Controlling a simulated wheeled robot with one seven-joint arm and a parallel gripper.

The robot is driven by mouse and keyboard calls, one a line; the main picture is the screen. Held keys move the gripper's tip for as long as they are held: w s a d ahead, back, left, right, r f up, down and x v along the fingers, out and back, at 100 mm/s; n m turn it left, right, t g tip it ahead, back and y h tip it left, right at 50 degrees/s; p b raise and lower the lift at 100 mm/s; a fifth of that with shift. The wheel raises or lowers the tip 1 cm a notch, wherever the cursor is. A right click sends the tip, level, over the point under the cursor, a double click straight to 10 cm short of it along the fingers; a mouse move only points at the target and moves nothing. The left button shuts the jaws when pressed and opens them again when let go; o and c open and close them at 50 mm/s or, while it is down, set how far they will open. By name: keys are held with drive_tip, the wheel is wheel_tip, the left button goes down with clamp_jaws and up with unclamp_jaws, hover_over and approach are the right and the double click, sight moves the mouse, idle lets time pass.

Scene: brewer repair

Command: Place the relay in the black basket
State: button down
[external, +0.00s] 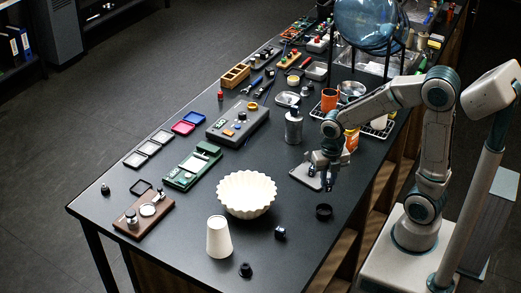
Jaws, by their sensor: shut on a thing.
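My gripper (328,183) points down over the right part of the black table, just above or beside a flat grey plate (304,177). It is shut on a small dark thing between its fingertips, too small and dark here to tell for sure whether it is the relay. A black wire basket (329,114) stands behind my gripper, partly hidden by my arm; an orange cup and jars stand in or at it.
A grey can (293,127) stands left of my arm. Green and grey devices, small trays and tools fill the left and back.

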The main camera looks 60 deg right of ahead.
sight(328, 181)
drive_tip(key=shift+f+b, duration=4.65)
drive_tip(key=shift+f, duration=0.75)
drive_tip(key=c, duration=1.2)
unclamp_jaws()
drive_tip(key=shift+c, duration=0.2)
drive_tip(key=shift+r, duration=0.1)
wheel_tip(328, 181, up, 7)
drive_tip(key=p, duration=0.6)
drive_tip(key=shift+p, duration=0.35)
